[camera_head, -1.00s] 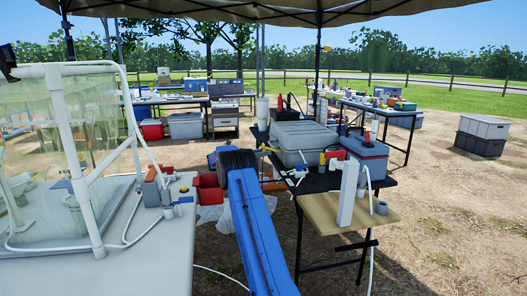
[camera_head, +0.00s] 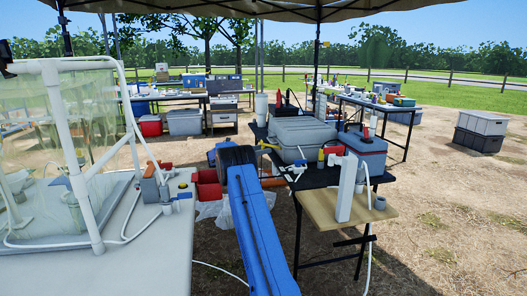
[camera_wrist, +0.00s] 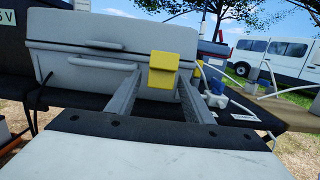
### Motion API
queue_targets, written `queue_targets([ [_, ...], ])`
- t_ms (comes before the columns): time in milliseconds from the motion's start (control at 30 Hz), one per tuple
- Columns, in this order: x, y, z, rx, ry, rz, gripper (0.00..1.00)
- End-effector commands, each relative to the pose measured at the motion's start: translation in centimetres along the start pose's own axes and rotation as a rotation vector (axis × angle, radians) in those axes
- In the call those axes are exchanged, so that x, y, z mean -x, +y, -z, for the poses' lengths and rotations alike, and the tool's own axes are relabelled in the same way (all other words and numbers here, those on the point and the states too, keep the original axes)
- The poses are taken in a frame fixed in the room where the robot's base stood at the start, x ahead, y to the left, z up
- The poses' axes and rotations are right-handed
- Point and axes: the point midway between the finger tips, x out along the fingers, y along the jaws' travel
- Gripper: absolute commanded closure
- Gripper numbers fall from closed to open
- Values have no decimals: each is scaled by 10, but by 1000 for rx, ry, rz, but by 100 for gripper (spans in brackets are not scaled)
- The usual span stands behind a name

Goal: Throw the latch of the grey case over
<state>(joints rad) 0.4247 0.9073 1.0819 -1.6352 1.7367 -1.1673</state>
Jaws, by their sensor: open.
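The grey case (camera_head: 308,131) stands on the dark-topped table in the head view, with its lid down.
A blue-grey cooler (camera_head: 364,152) stands right of the case. A white valve with a blue knob (camera_wrist: 216,90) sits right of my fingers. A white upright tube (camera_head: 346,187) stands on the wooden side board (camera_head: 318,208). Red containers (camera_head: 207,186) are left of my arm.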

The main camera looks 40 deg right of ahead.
Motion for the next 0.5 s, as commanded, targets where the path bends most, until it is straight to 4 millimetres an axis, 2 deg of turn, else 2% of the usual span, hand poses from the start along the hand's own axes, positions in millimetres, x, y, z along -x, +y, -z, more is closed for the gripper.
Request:
queue_targets([
  [167,-1,0,-10,-3,0,0,53],
  [500,-9,0,-65,-3,1,0,53],
])
